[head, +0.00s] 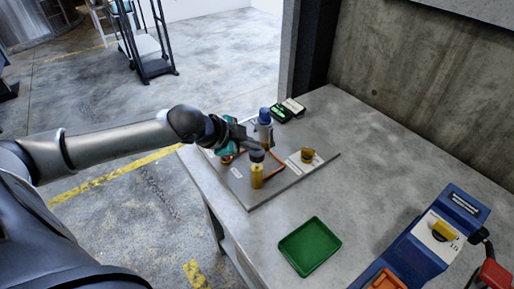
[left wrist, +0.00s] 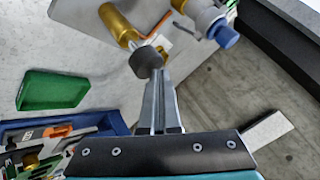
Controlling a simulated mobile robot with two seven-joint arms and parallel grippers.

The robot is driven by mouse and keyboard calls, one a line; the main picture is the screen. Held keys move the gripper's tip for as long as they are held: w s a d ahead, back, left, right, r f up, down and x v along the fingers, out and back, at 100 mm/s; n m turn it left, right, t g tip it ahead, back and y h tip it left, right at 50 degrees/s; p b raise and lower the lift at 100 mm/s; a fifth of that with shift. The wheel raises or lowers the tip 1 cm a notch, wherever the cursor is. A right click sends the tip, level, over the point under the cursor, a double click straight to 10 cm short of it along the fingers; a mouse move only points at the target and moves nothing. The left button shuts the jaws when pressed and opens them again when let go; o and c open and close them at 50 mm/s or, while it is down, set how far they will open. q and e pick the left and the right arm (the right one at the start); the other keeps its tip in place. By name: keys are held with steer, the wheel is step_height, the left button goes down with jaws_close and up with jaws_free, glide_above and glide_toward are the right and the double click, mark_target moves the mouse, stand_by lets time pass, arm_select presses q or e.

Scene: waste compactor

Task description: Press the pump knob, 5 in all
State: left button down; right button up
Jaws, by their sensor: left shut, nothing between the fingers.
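The pump is an upright brass cylinder (head: 257,178) with a dark round knob (head: 257,156) on top, standing on a grey plate (head: 278,191) on the bench. In the left wrist view the dark knob (left wrist: 146,62) and brass body (left wrist: 117,24) are near the fingertips. My left gripper (head: 252,146) comes in from the left and is shut and empty, its tips at the knob. In the left wrist view the closed fingers (left wrist: 160,82) are beside or over the knob; I cannot tell whether they touch it. My right gripper is not in view.
A blue-capped cylinder (head: 265,116) stands just behind the pump. A yellow knob (head: 307,155) is right of it, with orange piping between. A green tray (head: 310,247) and a blue box (head: 440,232) are nearer. The bench's right rear is clear, before a concrete wall.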

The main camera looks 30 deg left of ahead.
mark_target(253, 153)
arm_select(q)
steer(key=shift+s+f+b, duration=0.15)
steer(key=shift+f+b, duration=0.25)
steer(key=shift+f, duration=0.95)
stand_by(0.7)
steer(key=shift+r+p, duration=2.45)
steer(key=shift+p, duration=0.3)
step_height(253, 153, up, 5)
steer(key=p, duration=0.5)
steer(key=shift+p, duration=0.4)
steer(key=shift+r, duration=0.1)
stand_by(0.7)
